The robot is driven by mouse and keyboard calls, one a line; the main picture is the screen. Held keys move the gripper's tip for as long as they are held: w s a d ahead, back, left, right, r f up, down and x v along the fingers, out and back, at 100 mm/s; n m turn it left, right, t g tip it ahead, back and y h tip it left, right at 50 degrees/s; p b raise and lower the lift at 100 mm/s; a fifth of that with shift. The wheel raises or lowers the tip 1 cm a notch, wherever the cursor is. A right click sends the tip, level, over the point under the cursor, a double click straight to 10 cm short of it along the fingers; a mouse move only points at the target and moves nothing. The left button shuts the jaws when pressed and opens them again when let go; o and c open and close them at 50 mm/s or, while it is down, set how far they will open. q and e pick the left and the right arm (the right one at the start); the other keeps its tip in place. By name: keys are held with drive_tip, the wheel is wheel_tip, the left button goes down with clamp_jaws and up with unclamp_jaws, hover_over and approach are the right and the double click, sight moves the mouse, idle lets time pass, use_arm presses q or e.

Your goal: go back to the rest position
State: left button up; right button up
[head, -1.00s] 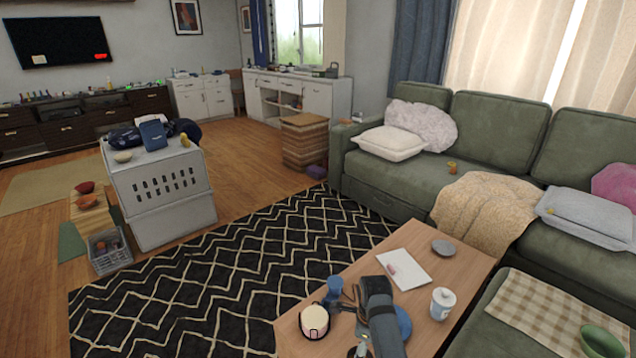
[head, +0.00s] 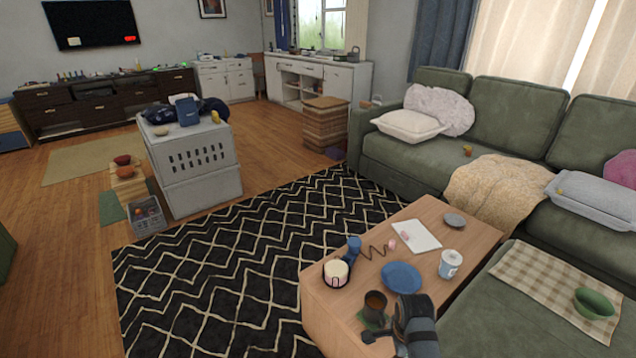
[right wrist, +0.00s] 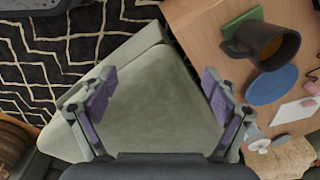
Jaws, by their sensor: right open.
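My right gripper (head: 385,332) is at the bottom of the head view, by the near edge of the wooden coffee table (head: 438,222). In the right wrist view its two fingers (right wrist: 160,105) are spread apart with nothing between them. Behind the gap is the green sofa seat (right wrist: 160,95). A dark mug (head: 375,305) with a brown drink stands on a green coaster, close to the gripper; the mug also shows in the right wrist view (right wrist: 265,45). My left gripper is in neither view.
The table also holds a blue plate (head: 401,277), a white cup (head: 450,264), a candle (head: 336,272), a blue cup-like item and white paper (head: 416,236). The green sectional (head: 480,330) borders its right side. The patterned rug (head: 230,270) is open floor to the left.

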drive_tip(key=s+d+r+n+t, duration=0.1)
drive_tip(key=s+d+r+n, duration=0.15)
drive_tip(key=s+n, duration=0.55)
drive_tip(key=s+d+r+n+t, duration=0.2)
drive_tip(key=s+r+n, duration=0.3)
drive_tip(key=n, duration=0.5)
wheel_tip(320, 180, down, 25)
drive_tip(key=s+d+g, duration=0.2)
drive_tip(key=s+d+f, duration=0.2)
drive_tip(key=s+f, duration=1.5)
use_arm(q)
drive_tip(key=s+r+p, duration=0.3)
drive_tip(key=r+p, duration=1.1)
drive_tip(key=p, duration=0.1)
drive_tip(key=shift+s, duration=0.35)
use_arm(e)
wheel_tip(320, 180, up, 14)
drive_tip(key=s, duration=0.3)
drive_tip(key=shift+a+f+g, duration=0.15)
drive_tip(key=shift+a+g, duration=0.1)
drive_tip(key=shift+g, duration=0.15)
